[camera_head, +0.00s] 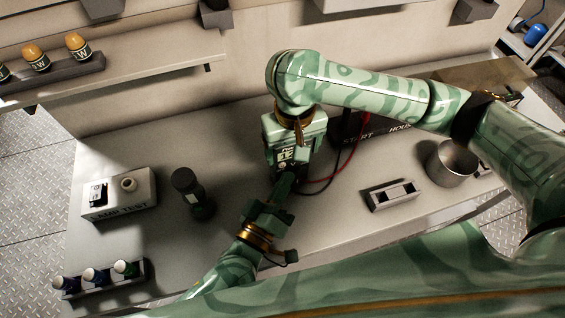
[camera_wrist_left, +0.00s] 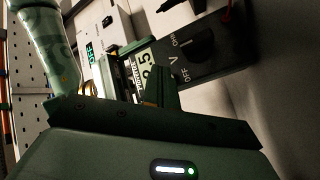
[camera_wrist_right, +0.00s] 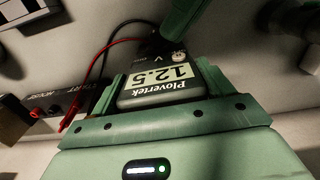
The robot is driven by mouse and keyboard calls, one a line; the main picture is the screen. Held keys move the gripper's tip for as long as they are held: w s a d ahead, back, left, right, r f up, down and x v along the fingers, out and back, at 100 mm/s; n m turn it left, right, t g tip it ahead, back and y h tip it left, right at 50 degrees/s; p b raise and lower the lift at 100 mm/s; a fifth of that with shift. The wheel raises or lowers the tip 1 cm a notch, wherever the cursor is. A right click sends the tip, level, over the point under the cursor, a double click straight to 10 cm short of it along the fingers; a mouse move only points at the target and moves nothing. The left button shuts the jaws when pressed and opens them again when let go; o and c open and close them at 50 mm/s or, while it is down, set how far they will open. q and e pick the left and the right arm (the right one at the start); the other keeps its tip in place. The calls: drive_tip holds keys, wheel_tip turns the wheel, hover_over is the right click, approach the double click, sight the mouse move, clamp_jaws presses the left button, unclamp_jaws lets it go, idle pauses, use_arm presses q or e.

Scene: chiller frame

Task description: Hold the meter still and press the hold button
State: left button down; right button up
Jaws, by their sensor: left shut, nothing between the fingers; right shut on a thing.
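The meter (camera_wrist_right: 160,88) is dark, with a pale display reading 12.5 and the name Plovertek. My right gripper (camera_head: 294,140) is shut on it from both sides, and its fingers flank the display in the right wrist view. The left wrist view shows the meter's dial (camera_wrist_left: 190,48) with an OFF mark. My left gripper (camera_head: 289,178) is shut and empty, its fingertips close to the meter's face. In the right wrist view its finger (camera_wrist_right: 181,20) ends near a small round button (camera_wrist_right: 178,57) below the display. I cannot tell whether they touch.
Red and black leads run from the meter toward a dark labelled box (camera_head: 352,128). A metal cup (camera_head: 452,163) and a slotted block (camera_head: 391,196) stand right. A lamp test box (camera_head: 120,205), a dark cylinder (camera_head: 187,186) and a bottle rack (camera_head: 103,281) stand left.

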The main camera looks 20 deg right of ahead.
use_arm(q)
drive_tip(key=shift+w, duration=0.1)
drive_tip(key=shift+w, duration=0.3)
drive_tip(key=shift+w+a, duration=0.1)
drive_tip(key=shift+w, duration=0.25)
idle(0.5)
idle(0.3)
drive_tip(key=shift+s, duration=0.8)
drive_tip(key=shift+s, duration=0.1)
drive_tip(key=s, duration=0.4)
drive_tip(key=shift+s+d, duration=0.25)
drive_tip(key=shift+s, duration=0.15)
